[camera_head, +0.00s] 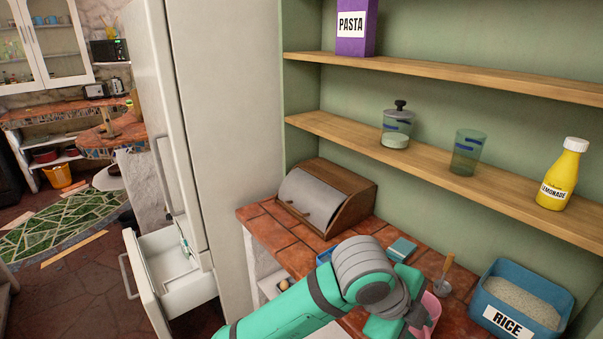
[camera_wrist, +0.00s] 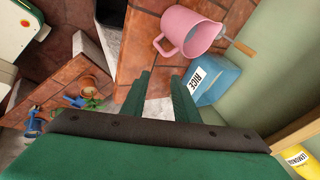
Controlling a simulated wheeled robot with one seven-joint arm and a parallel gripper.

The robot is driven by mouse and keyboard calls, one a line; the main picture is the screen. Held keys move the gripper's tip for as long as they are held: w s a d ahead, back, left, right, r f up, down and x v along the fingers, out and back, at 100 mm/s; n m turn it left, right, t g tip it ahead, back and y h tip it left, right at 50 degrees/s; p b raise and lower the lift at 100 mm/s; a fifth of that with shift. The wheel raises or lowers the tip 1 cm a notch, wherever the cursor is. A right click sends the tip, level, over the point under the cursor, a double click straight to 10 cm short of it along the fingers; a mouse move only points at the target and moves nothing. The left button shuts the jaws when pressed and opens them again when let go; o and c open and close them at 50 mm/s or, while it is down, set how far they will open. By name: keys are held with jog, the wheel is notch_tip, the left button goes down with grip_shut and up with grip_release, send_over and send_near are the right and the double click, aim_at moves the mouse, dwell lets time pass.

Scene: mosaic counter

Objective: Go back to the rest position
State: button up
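My gripper (camera_wrist: 161,76) shows in the wrist view with its two green fingers apart and nothing between them. It hangs over the tiled counter edge. A pink pitcher (camera_wrist: 197,33) lies ahead of the fingertips in that view, apart from them. In the head view my green arm reaches in from the bottom and partly covers the pink pitcher (camera_head: 432,307). The fingertips are not clear in the head view.
A blue rice bin (camera_head: 510,297) stands at the counter's right; a wooden bread box (camera_head: 344,192) stands at its back left. Shelves above hold a jar (camera_head: 397,128), a glass (camera_head: 467,152) and a lemonade bottle (camera_head: 561,175). A white drawer (camera_head: 160,278) stands open at left.

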jog(key=w+d+r+n+t+h, duration=0.3)
jog(key=d+r+n+t+h, duration=0.1)
jog(key=d+n+h, duration=0.4)
jog(key=s+a+f+n+t+y, duration=0.3)
jog(key=a+f+n+t+y, duration=0.7)
jog(key=a+f+n, duration=0.65)
jog(key=s+a+f+y, duration=0.1)
jog(key=s+a+f, duration=0.2)
jog(key=s, duration=0.5)
jog(key=s+a+f+n+y, duration=0.1)
jog(key=s+a+f+y, duration=0.1)
jog(key=s+a, duration=0.4)
jog(key=s+a+f+n+y, duration=0.1)
jog(key=s+a+f, duration=0.3)
jog(key=s, duration=0.8)
jog(key=shift+a+f+y, duration=0.15)
jog(key=shift+f+y, duration=0.25)
jog(key=shift+f, duration=0.2)
jog(key=shift+o, duration=0.5)
jog(key=shift+s+a+r, duration=0.15)
jog(key=shift+s, duration=0.35)
